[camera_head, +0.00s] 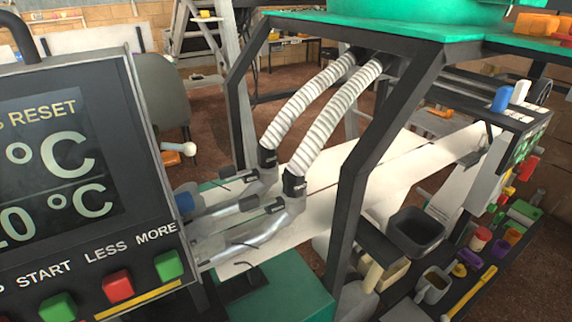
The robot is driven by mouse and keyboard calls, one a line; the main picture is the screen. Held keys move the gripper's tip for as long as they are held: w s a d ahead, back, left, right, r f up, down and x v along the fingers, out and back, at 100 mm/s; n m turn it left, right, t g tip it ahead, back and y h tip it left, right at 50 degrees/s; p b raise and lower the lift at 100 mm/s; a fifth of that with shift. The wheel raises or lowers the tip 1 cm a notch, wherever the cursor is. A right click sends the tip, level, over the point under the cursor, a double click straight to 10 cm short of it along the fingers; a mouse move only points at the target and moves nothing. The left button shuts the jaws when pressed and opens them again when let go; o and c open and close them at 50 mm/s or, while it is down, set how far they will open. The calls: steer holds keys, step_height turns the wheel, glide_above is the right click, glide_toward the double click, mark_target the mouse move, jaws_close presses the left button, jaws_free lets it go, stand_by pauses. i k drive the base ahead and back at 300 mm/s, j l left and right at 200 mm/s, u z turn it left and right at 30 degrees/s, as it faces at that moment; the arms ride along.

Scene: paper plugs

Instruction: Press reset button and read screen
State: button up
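A dark control panel (145,190) fills the left side, cut off by the left edge. Its screen (60,170) shows pale text: the end of a line reading "RESET", then a "°C" line, then a line ending "0 °C". The digits further left are out of view. Below are labels ending in "P", then "START", "LESS" and "MORE". A green button (57,307) is at the bottom, a red button (118,286) is under LESS, and a green button (169,265) is under MORE. No button labelled reset shows. My gripper is not in view.
A dark-framed machine with two ribbed white hoses (337,108) and a green top (390,22) stands right of the panel. A dark bin (415,232), a mug (433,285) and small coloured items lie at right. A stepladder (205,70) stands behind on brown floor.

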mark_target(185, 201)
steer(key=i+l, duration=0.15)
steer(key=l, duration=0.25)
steer(key=i+l, duration=0.15)
steer(key=l, duration=0.25)
steer(key=i+l, duration=0.15)
steer(key=l, duration=0.2)
steer(key=i+l, duration=0.15)
steer(key=l, duration=0.25)
steer(key=i+l, duration=0.1)
steer(key=l, duration=0.3)
steer(key=i+l, duration=0.15)
steer(key=l, duration=0.25)
steer(key=l+u, duration=0.1)
steer(key=u, duration=0.3)
steer(key=l+u, duration=0.1)
steer(key=u, duration=0.3)
steer(key=l+u, duration=0.1)
steer(key=u, duration=0.3)
steer(key=l+u, duration=0.1)
steer(key=u, duration=0.3)
steer(key=l+u, duration=0.15)
steer(key=u, duration=0.25)
steer(key=i, duration=0.05)
